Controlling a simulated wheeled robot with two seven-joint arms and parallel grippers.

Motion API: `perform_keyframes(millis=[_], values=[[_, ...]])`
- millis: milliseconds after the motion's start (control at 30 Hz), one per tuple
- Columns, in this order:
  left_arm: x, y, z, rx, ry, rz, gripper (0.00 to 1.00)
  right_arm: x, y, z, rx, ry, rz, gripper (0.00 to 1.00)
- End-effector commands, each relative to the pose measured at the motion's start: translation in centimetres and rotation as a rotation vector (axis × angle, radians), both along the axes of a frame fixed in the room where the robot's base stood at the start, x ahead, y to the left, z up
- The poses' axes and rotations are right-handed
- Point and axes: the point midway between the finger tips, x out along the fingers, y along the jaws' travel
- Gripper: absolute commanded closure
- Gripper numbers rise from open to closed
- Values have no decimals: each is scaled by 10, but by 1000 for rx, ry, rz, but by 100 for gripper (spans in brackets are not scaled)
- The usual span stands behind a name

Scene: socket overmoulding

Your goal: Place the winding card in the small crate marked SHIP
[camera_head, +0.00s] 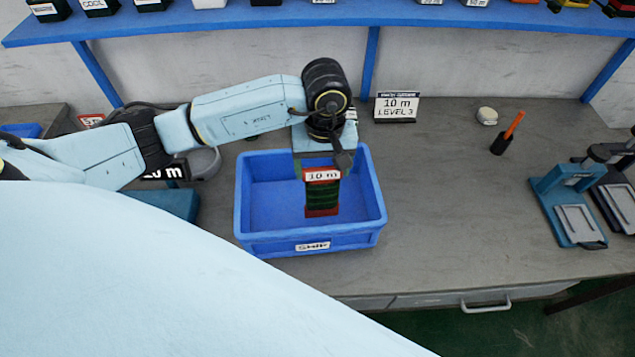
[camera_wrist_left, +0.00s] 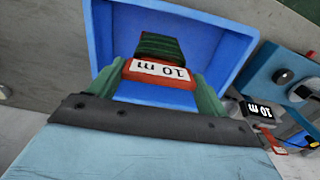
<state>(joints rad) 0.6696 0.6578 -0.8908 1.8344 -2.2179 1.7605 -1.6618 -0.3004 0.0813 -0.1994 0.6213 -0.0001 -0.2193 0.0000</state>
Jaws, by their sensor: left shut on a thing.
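The winding card (camera_head: 321,194) is red with dark green winding and a white "10 m" label. My left gripper (camera_head: 320,168) is shut on its labelled end and holds it upright over the blue crate marked SHIP (camera_head: 312,246). In the left wrist view the card (camera_wrist_left: 158,48) sits between the green fingers of the left gripper (camera_wrist_left: 158,85), with the blue crate (camera_wrist_left: 215,30) behind it. The card's lower end appears within the crate's opening; I cannot tell whether it touches the floor. The crate looks otherwise empty. My right gripper is not in view.
A "10 m LEVEL 3" sign (camera_head: 397,106) stands behind the crate to the right. An orange-handled tool in a black holder (camera_head: 502,142) and a blue fixture (camera_head: 570,205) are farther right. A blue shelf (camera_head: 250,17) runs along the back.

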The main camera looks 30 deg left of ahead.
Motion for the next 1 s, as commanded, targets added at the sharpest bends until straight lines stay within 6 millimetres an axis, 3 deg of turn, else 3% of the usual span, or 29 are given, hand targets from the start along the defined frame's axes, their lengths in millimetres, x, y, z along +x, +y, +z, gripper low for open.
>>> perform_keyframes(millis=[100, 500, 967, 1000], values=[[-1, -1, -21, -2, 2, 1, 56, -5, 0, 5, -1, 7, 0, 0], [0, -1, -68, -2, 1, 0, 56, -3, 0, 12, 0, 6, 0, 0], [1, 0, -78, -1, -3, -1, 56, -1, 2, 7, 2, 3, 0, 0], [0, 0, -77, 0, -1, -1, 19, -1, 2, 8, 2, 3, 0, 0]])
